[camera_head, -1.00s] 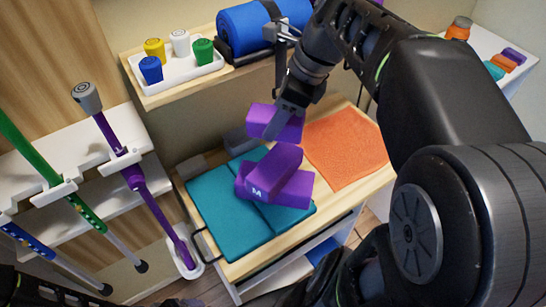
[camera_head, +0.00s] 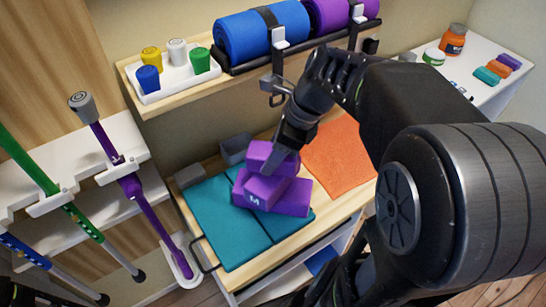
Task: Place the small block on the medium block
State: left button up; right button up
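The small purple block (camera_head: 262,154) is held in my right gripper (camera_head: 277,161); one finger shows along its near side, the other is hidden. It is over the back part of the medium purple block (camera_head: 262,194), marked "M". It overlaps that block in the picture; I cannot tell whether they touch. The medium block lies at an angle on a larger purple block (camera_head: 295,200), which rests on a folded teal towel (camera_head: 230,235).
An orange towel (camera_head: 337,157) lies to the right and two grey blocks (camera_head: 236,148) (camera_head: 189,176) behind. Walking sticks (camera_head: 132,187) stand at the left.

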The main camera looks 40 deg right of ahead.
jog(key=shift+f, duration=0.8)
jog(key=shift+f, duration=0.2)
jog(key=o, duration=1.4)
jog(key=shift+c, duration=0.2)
jog(key=shift+r, duration=0.15)
jog(key=v, duration=1.1)
jog(key=shift+r, duration=0.3)
jog(key=shift+d+r, duration=0.15)
jog(key=shift+r, duration=0.1)
jog(key=shift+s, duration=0.1)
